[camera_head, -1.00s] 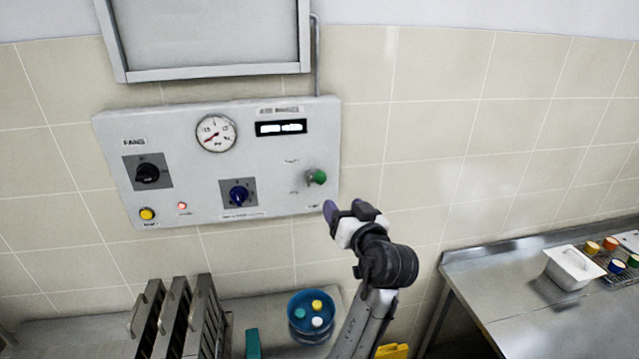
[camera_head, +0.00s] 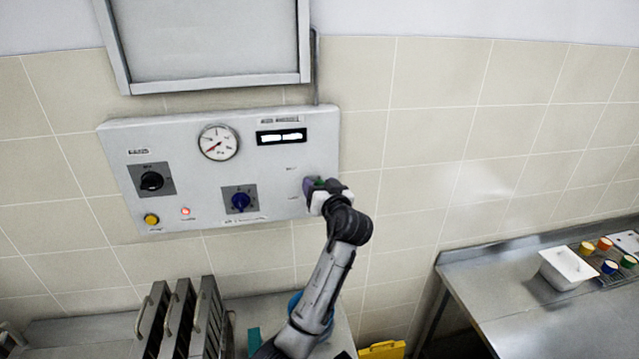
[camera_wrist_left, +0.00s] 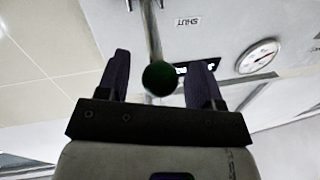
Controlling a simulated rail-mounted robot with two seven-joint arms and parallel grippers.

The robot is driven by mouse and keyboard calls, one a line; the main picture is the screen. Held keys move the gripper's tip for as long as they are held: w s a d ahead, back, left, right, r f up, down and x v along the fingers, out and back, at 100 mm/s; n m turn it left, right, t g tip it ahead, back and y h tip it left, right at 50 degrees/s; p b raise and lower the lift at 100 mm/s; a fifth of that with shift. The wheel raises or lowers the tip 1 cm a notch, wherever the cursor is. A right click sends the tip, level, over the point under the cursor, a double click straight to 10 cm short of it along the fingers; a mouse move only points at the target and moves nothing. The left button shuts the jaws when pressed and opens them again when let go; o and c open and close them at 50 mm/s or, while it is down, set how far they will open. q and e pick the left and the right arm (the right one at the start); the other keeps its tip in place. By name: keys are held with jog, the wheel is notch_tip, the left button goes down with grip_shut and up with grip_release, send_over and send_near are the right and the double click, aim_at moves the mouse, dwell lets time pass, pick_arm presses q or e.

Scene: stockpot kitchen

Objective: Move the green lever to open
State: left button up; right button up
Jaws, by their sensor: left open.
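The green lever's round knob (camera_wrist_left: 160,78) shows dark green in the left wrist view, between the two open fingers of my left gripper (camera_wrist_left: 160,82), with gaps on both sides. A grey rod runs up from behind the knob, and a label on the panel there reads SHUT. In the head view my left gripper (camera_head: 318,188) is at the right part of the wall panel (camera_head: 215,160) and hides most of the lever; a small bit of green shows at its fingertips. My right gripper is not in view.
The panel also has a black knob (camera_head: 151,180), a blue knob (camera_head: 240,201), a yellow button (camera_head: 151,219), a gauge (camera_head: 218,142) and a display (camera_head: 281,136). Metal racks (camera_head: 178,318) stand below. A steel counter (camera_head: 530,305) with a white container (camera_head: 567,268) is at right.

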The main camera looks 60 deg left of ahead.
pick_arm(q)
jog(key=shift+a, duration=0.15)
jog(key=shift+c, duration=0.3)
grip_shut()
dwell(0.3)
